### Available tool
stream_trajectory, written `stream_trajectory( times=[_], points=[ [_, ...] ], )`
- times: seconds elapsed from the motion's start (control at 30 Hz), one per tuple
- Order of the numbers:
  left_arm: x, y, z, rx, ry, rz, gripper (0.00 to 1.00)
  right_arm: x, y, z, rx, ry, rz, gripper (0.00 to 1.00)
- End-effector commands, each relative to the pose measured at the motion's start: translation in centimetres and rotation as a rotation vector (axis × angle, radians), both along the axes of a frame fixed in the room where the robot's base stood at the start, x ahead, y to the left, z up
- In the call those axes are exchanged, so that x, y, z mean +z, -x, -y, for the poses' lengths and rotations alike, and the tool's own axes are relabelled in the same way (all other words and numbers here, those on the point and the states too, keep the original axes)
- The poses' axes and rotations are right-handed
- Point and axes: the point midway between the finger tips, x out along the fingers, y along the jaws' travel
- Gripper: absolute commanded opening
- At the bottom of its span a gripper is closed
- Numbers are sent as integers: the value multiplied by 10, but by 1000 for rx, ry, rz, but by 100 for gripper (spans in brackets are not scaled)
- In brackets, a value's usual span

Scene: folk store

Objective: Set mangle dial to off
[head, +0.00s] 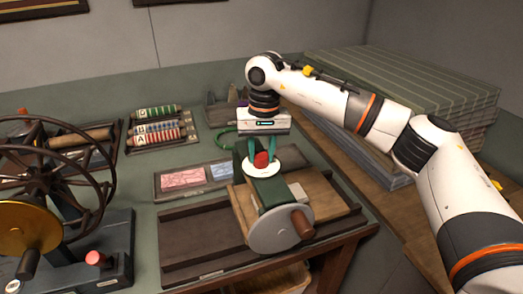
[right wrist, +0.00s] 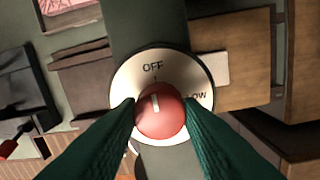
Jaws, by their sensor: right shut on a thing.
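The mangle dial is a red knob (head: 261,160) on a round white plate (head: 256,171), set on top of the green mangle (head: 276,196). My right gripper (head: 262,156) reaches down from above, its teal fingers shut on the knob's two sides. In the right wrist view the knob (right wrist: 160,122) sits between the fingertips (right wrist: 159,112). Its white pointer line points up toward the word OFF on the plate (right wrist: 125,78). LOW shows at the plate's right; the plate's lower part is partly hidden by the fingers. My left gripper is not in view.
The mangle has a grey disc with a wooden crank knob (head: 302,224) in front. A spoked wheel machine (head: 62,185) stands left, with a red button (head: 95,259). Racks of rolls (head: 160,132) lie behind; stacked green boards (head: 410,95) are at the right.

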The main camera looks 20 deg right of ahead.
Motion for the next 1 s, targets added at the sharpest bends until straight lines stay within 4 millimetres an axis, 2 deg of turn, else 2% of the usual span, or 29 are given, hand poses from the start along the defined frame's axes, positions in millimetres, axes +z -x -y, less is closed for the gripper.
stream_trajectory(
  times=[0.47, 0.5, 0.6, 0.87, 1.0],
  points=[
    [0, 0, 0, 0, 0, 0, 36, 2, -1, 0, 15, -2, 5, 10],
    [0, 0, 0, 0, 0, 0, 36, 2, -1, 0, 15, -2, 5, 36],
    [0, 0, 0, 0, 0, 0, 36, 2, -1, 0, 15, -1, 5, 53],
    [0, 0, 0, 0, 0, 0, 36, 1, 0, 0, 14, -1, 2, 55],
    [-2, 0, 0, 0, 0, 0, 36, 7, 0, 0, 14, -1, 3, 55]
  ],
)
